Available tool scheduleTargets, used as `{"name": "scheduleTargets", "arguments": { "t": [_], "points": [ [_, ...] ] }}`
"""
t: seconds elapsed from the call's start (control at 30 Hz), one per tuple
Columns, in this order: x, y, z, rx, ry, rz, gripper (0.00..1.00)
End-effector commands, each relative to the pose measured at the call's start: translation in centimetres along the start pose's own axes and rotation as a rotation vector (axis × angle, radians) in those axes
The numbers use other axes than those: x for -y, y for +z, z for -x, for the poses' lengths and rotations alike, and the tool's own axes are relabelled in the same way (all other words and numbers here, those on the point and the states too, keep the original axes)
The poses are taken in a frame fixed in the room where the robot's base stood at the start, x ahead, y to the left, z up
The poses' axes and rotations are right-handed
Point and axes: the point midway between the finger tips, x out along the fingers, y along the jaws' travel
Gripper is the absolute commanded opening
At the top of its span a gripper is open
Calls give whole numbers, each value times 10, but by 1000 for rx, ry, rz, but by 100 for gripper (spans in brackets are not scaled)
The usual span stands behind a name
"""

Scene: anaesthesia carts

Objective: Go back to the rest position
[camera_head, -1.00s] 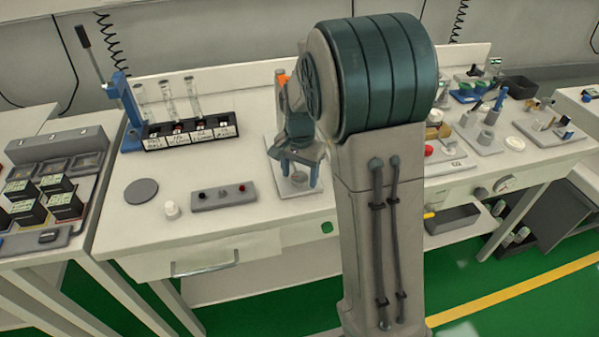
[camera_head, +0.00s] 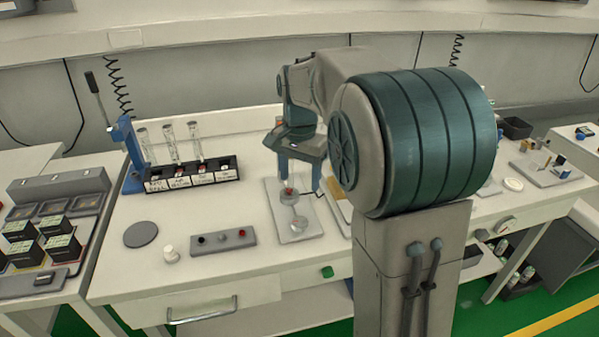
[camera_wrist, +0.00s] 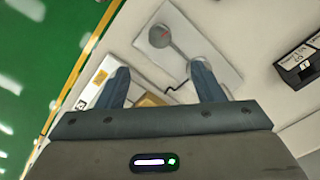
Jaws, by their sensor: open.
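My gripper (camera_head: 299,176) is above the white worktop (camera_head: 130,283), pointing down, with its two blue fingers apart and nothing between them. In the head view it overlaps the far part of a pale square plate (camera_head: 273,208) that carries a small grey round piece with a red spot. In the wrist view my gripper (camera_wrist: 164,88) shows spread fingers, and the plate (camera_wrist: 208,52) lies beyond them with a grey disc on it. The arm hides part of the worktop behind it.
A rack (camera_head: 192,178) with several clear tubes stands at the back left beside a blue lever stand (camera_head: 131,160). A black bin (camera_head: 516,127) is at the far right.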

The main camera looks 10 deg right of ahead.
Motion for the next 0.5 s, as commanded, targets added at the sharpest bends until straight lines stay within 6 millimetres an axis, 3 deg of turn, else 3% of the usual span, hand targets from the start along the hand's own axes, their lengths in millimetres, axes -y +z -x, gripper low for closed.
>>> {"name": "scheduleTargets", "arguments": {
  "t": [0.37,0.5],
  "points": [
    [0,0,3,0,-1,1,61],
    [-10,9,8,-6,-15,40,61]
  ]
}}
